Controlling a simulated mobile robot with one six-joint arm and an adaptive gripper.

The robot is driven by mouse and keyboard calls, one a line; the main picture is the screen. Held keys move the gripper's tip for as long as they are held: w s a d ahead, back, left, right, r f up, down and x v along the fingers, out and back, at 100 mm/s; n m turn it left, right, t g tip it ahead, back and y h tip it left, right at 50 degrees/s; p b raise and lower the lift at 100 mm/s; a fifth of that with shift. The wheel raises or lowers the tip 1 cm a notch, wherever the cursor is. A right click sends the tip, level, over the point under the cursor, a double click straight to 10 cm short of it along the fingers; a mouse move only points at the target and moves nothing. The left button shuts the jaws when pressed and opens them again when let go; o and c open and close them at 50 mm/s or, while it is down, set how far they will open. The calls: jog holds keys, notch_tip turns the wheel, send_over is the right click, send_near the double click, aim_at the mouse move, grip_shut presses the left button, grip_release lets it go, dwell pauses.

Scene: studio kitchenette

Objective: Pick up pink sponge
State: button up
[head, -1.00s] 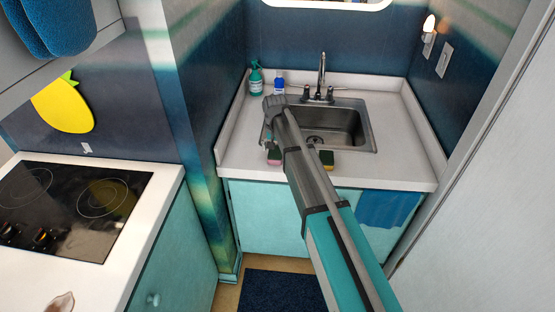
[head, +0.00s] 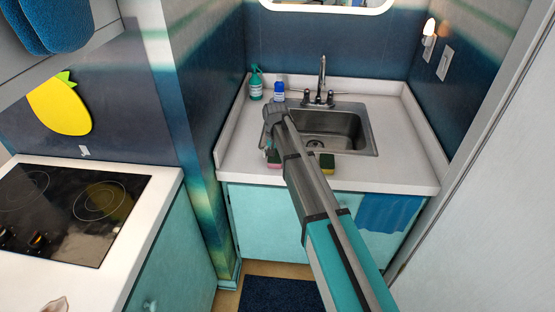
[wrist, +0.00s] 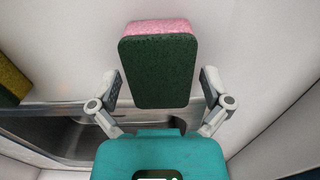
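The pink sponge (head: 273,159) sits at the front left edge of the sink counter, mostly hidden by my arm in the head view. In the wrist view the pink sponge (wrist: 159,66) shows a dark green scouring face with a pink layer along the top edge. My gripper (wrist: 161,82) is open, with one finger on each side of the sponge's lower half. Narrow gaps seem to show between fingers and sponge; contact is hard to judge. In the head view the fingers are largely hidden behind my wrist.
A yellow-green sponge (head: 327,161) lies right of my arm on the counter's front strip; it also shows in the wrist view (wrist: 12,82). The metal sink (head: 345,132) and faucet (head: 321,80) are behind. A green bottle (head: 256,84) and blue bottle (head: 279,91) stand at back left.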

jog(key=c, duration=0.4)
jog(key=shift+r, duration=0.1)
notch_tip(320, 180, up, 3)
jog(key=p, duration=0.3)
jog(key=s+r+p, duration=0.3)
jog(key=s, duration=0.1)
jog(key=s+d+r+p, duration=0.1)
jog(key=s+r+p, duration=0.2)
jog(key=s, duration=0.2)
jog(key=s+r+p, duration=0.3)
jog(key=s+p, duration=0.1)
jog(key=s, duration=0.1)
jog(key=shift+d+r, duration=0.3)
jog(key=shift+r, duration=0.1)
jog(key=shift+o, duration=0.4)
jog(key=c, duration=0.4)
